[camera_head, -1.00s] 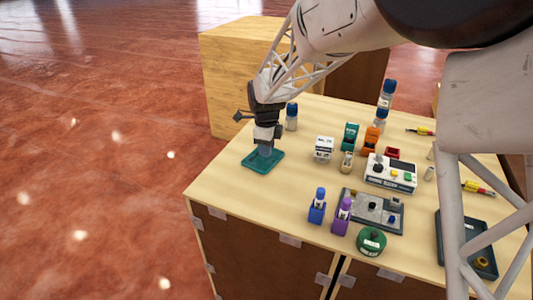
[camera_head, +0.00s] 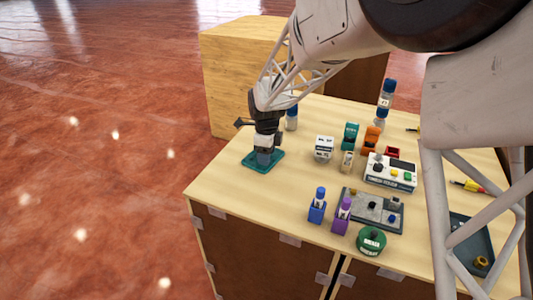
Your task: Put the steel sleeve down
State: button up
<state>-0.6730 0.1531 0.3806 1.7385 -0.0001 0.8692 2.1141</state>
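My gripper (camera_head: 265,144) is at the left part of the table, pointing down over a small teal tray (camera_head: 252,165). A grey-blue piece, which looks like the steel sleeve (camera_head: 264,158), shows just below the gripper, upright at the tray. I cannot tell whether the fingers still press on it or whether its base touches the tray. The fingertips are small and partly hidden by the gripper's body.
Blue-capped bottles (camera_head: 386,92) stand at the back. A white device (camera_head: 391,172), a grey fixture plate (camera_head: 372,210), blue and purple holders (camera_head: 317,206) and a green round container (camera_head: 371,241) fill the middle and front. A dark tray (camera_head: 472,243) lies right. The table's front left is bare.

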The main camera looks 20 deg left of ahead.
jog(key=shift+r, duration=0.1)
notch_tip(320, 180, up, 12)
dwell(0.9)
dwell(0.6)
jog(key=shift+d+r, duration=0.1)
